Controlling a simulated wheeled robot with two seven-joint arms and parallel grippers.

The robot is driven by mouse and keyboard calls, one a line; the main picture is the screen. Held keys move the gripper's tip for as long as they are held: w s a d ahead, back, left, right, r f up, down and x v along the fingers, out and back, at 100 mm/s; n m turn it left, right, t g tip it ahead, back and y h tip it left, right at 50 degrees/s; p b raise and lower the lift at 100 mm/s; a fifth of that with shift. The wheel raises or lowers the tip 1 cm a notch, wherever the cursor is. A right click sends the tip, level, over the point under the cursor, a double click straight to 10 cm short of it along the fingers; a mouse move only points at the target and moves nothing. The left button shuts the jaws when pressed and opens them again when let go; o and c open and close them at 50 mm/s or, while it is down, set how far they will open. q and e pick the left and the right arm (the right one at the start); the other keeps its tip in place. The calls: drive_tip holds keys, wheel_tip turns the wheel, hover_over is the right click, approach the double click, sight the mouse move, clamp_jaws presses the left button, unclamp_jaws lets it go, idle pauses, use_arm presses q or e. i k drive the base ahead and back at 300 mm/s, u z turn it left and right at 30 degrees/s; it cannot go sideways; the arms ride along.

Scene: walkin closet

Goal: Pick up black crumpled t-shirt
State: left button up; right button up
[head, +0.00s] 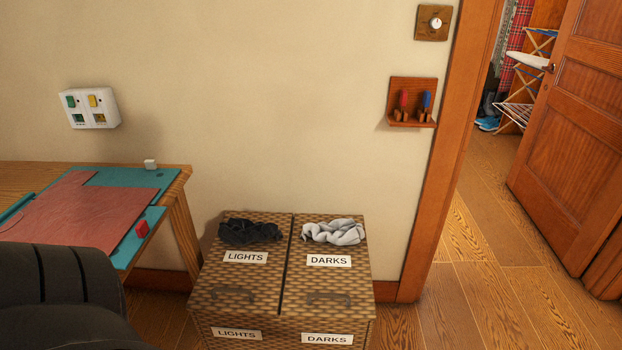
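The black crumpled t-shirt (250,232) lies in a small heap on the back part of the left lid of a woven hamper (235,275). That lid carries a "LIGHTS" label, just in front of the shirt. A light grey crumpled cloth (334,232) lies beside it on the right lid, behind a "DARKS" label. The two heaps are apart. Both lids look closed. Neither of my grippers is in view.
A wooden table (180,185) with a teal mat, a reddish cloth (70,215) and a red block stands left of the hamper. A dark rounded shape (60,300) fills the lower left. Right of the hamper are bare floor, a doorway and an open wooden door (570,140).

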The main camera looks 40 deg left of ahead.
sight(242, 231)
drive_tip(key=i, duration=0.8)
drive_tip(key=u, duration=3.35)
drive_tip(key=i, duration=0.5)
drive_tip(key=u, duration=0.1)
